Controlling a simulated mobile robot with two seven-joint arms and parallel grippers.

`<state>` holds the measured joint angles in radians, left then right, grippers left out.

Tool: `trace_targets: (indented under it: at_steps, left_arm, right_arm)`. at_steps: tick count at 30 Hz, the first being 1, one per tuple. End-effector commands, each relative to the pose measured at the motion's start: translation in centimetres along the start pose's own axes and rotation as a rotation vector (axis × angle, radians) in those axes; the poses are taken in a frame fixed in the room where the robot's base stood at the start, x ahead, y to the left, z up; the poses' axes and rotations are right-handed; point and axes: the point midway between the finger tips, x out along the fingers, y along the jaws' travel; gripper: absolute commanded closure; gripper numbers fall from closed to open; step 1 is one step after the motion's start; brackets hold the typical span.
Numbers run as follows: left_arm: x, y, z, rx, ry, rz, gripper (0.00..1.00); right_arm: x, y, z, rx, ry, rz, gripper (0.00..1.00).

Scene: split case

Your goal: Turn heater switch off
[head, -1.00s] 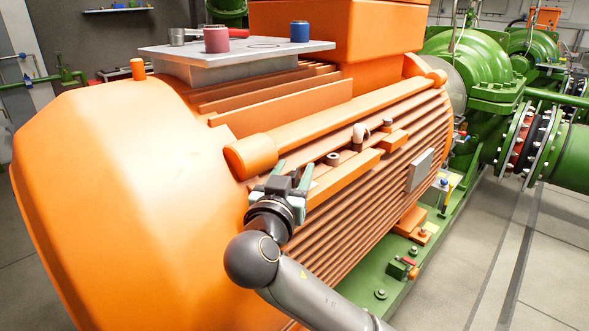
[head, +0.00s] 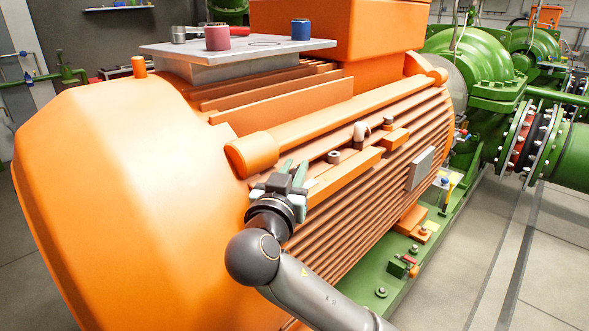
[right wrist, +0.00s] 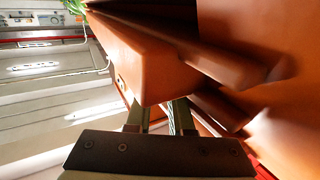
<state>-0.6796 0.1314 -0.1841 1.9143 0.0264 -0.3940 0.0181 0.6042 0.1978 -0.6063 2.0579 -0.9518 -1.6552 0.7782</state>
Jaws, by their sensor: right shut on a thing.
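My right gripper (head: 295,170) is at the near end of the orange motor's (head: 110,190) ribbed side, in the head view. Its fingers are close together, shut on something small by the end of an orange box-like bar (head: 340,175). In the right wrist view the fingers (right wrist: 156,116) reach in behind the end of that orange box (right wrist: 150,75), which hides the tips and what they hold. I cannot make out a labelled heater switch in either view. My left gripper is not in view.
A grey plate (head: 180,50) on the motor carries a pink cylinder (head: 217,38) and a blue one (head: 300,30). Ribs and a rounded orange rail (head: 330,125) lie close around the gripper. Green pump housings (head: 470,60) stand behind at right. The floor (head: 470,260) at right is open.

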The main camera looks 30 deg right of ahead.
Motion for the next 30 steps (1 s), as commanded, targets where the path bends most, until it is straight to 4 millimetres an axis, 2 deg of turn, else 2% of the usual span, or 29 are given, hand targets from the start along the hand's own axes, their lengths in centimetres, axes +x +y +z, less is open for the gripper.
trace_targets:
  at_steps: [11,19,30]
  left_arm:
    - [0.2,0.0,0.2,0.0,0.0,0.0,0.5]
    - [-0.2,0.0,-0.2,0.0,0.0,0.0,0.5]
    - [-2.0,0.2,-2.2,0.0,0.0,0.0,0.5]
  right_arm:
    - [0.1,0.1,0.1,0.003,-0.002,-0.116,1.0]
    - [0.1,0.2,-0.1,0.002,-0.001,-0.341,1.0]
    - [0.2,0.3,-0.4,-0.007,0.001,-0.688,1.0]
